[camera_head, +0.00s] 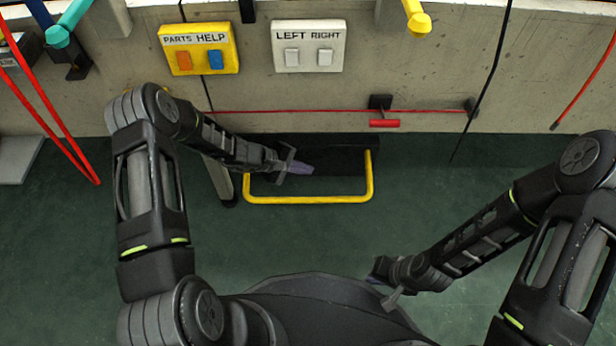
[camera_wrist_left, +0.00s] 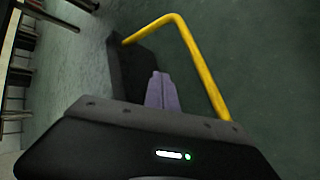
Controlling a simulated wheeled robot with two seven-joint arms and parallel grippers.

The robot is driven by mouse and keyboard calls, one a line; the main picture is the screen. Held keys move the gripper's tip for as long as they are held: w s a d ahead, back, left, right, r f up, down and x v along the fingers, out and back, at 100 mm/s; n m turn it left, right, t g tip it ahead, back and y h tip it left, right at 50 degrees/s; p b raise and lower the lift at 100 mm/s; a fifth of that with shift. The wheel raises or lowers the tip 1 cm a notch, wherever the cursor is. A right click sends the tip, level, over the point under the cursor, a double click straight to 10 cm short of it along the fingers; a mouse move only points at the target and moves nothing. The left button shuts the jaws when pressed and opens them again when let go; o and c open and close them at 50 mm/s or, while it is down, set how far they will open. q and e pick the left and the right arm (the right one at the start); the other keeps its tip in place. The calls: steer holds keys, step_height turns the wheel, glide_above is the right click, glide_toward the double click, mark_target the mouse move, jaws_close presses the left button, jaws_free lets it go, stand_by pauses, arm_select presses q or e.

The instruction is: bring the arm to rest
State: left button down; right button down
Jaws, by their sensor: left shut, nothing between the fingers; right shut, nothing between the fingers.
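My left gripper (camera_head: 298,168) is shut and empty. In the head view its fingertips are in front of a black panel with a yellow bar (camera_head: 310,200), low by the wall. In the left wrist view the closed purple-grey fingers of my left gripper (camera_wrist_left: 162,90) point toward the black panel, with the yellow bar (camera_wrist_left: 190,50) around them in the picture. I cannot tell whether they touch anything. My right gripper (camera_head: 378,278) is shut and empty, low in front of my body, over the green floor.
On the wall are a yellow PARTS HELP box (camera_head: 199,48) and a white LEFT RIGHT box (camera_head: 308,46). A red cord with a red handle (camera_head: 384,123) runs along the wall. Red cables (camera_head: 50,110) hang at left. The green floor (camera_head: 420,200) between the arms is clear.

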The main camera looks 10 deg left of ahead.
mark_target(296, 199)
stand_by(0.3)
